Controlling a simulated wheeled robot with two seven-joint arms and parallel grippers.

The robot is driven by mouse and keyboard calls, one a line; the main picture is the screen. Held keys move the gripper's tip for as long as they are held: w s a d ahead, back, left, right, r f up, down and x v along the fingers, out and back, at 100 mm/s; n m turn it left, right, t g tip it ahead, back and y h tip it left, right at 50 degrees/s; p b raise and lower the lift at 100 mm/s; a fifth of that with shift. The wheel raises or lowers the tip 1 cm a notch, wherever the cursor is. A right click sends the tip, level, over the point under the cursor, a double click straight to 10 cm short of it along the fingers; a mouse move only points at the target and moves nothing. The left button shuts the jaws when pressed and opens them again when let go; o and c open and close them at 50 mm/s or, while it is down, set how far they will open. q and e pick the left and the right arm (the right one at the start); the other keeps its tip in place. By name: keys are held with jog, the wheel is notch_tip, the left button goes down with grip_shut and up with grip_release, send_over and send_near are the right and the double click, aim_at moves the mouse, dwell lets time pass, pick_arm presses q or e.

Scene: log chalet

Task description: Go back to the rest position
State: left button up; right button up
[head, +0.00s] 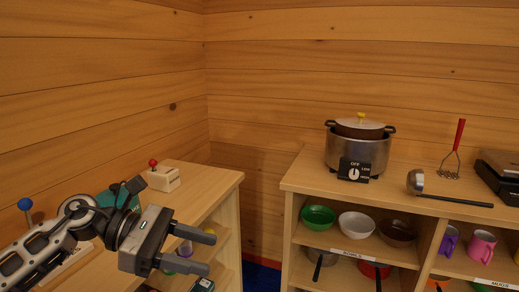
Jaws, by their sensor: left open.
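My left gripper (205,253) is in the head view at the lower left, with its arm coming in from the left. Its two grey fingers are apart, with nothing between them, and point to the right. It is in front of the left wooden shelf unit (226,183) and hides part of its top and shelves. My right gripper does not show.
A white box with a red knob (161,178) stands on the left unit. The right wooden unit (300,181) carries a pot (357,146) on a cooker, a ladle (417,182) and a red-handled masher (455,148). Bowls and mugs fill its shelves. A gap separates the units.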

pick_arm(q)
jog(key=s+d+n+t+h, duration=0.1)
jog(key=d+n+t+h, duration=0.35)
jog(key=n, duration=0.55)
jog(key=s+a+f+n+t+y, duration=0.3)
jog(key=f+n+t+y, duration=0.5)
jog(key=n, duration=1)
jog(key=s+a+f+n+t+y, duration=0.2)
jog(key=a+f+n+y, duration=0.3)
jog(key=f+n, duration=1)
jog(key=s+f+n+g+y, duration=0.3)
jog(key=s+f+n, duration=0.3)
jog(key=s+n, duration=0.3)
jog(key=shift+s+f+g, duration=0.15)
jog(key=shift+s+g, duration=0.05)
jog(key=shift+g, duration=0.45)
